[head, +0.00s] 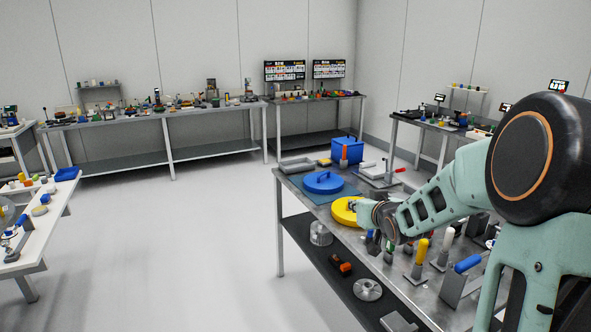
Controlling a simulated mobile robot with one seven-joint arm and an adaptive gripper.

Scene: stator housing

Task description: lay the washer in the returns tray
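My arm reaches in from the right over the metal workbench (312,197). My gripper (353,205) is low over the bench, overlapping the right side of a yellow round part (341,212). Its fingers are too small and hidden to tell whether they are open or shut, or whether they hold anything. I cannot make out a washer for certain.
A blue round part with a handle (323,182) lies on a blue mat behind the yellow part. A blue box (347,150) and a fixture with a red handle (380,172) stand farther back. Upright yellow (421,250) and blue-handled (467,264) tools crowd the bench under my arm.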

